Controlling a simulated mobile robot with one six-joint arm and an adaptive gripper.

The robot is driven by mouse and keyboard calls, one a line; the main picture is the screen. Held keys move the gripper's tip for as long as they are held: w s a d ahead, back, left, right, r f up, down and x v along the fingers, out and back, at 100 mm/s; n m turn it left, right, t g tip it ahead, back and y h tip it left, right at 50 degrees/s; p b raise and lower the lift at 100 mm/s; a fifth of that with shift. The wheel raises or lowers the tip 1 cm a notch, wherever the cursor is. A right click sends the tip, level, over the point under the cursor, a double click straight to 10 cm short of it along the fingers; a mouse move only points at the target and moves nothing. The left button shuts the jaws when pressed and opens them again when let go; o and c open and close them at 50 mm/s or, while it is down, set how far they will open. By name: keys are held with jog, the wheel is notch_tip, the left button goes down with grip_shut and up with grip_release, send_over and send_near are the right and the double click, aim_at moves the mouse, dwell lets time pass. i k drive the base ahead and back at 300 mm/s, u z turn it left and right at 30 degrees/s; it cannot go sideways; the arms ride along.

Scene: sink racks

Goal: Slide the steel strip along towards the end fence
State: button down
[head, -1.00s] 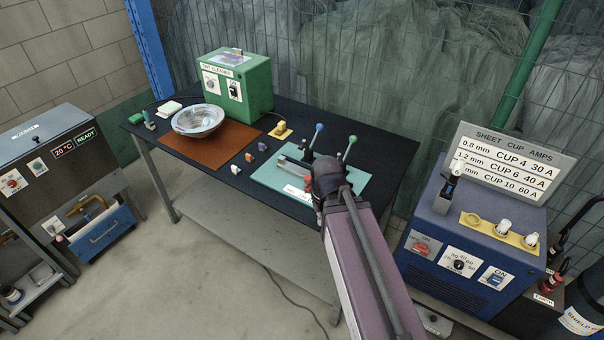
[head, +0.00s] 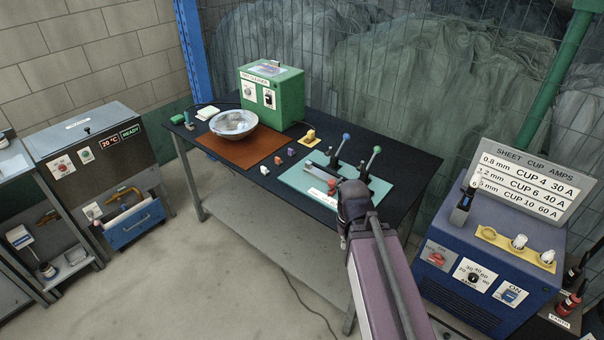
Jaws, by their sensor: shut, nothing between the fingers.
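A teal plate (head: 372,198) lies at the right end of the dark bench. A grey metal strip (head: 318,171) lies on it towards its left, behind a white label. I take this for the steel strip. Two levers stand at the plate's back, one with a blue knob (head: 346,137) and one with a green knob (head: 377,150). A small red part (head: 332,186) shows beside my gripper (head: 350,200). My gripper is low over the plate's front, right of the strip, shut and empty. Its fingertips are mostly hidden behind the wrist. I cannot tell whether it touches the strip or which part is the end fence.
A metal bowl (head: 234,123) sits on a brown mat (head: 241,152) on the bench (head: 320,132). A green box machine (head: 271,92) stands behind it. Several small coloured blocks lie between the mats. A blue welding unit (head: 480,275) stands at right. A wire fence runs behind the bench.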

aim_at(308, 169)
jog(key=k, duration=1)
jog(key=z, duration=0.4)
jog(key=i, duration=1.5)
jog(key=u, duration=0.4)
jog(key=i, duration=0.65)
jog(key=u, duration=0.4)
